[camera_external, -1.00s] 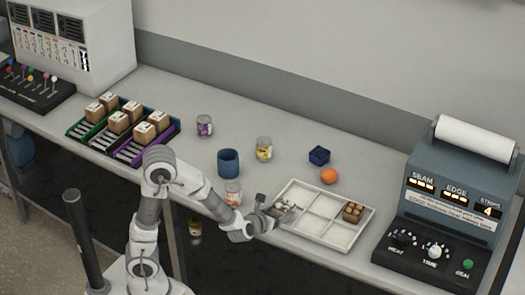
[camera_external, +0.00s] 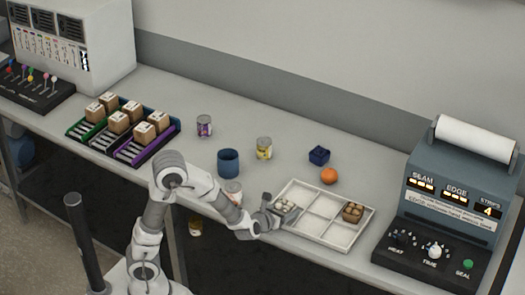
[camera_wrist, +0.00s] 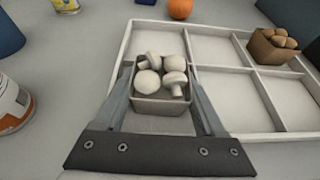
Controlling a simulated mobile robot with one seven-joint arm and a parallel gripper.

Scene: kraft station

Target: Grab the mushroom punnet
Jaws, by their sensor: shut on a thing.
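The mushroom punnet (camera_wrist: 162,102) is a small grey box with several white mushrooms in it. In the wrist view it sits between my two fingers, which press on its left and right sides. My gripper (camera_wrist: 163,97) is shut on it, over the near left part of the white divided tray (camera_wrist: 232,112). In the external view the punnet (camera_external: 284,206) shows at the tip of my gripper (camera_external: 281,212), at the tray's left side (camera_external: 322,191). I cannot tell whether its base touches the tray floor.
A brown punnet (camera_external: 353,212) sits in a right compartment of the tray. An orange (camera_external: 329,176) and a dark blue box (camera_external: 319,155) stand behind it. Several cans and a blue cup (camera_external: 228,162) are left. A sealing machine (camera_external: 447,195) stands right.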

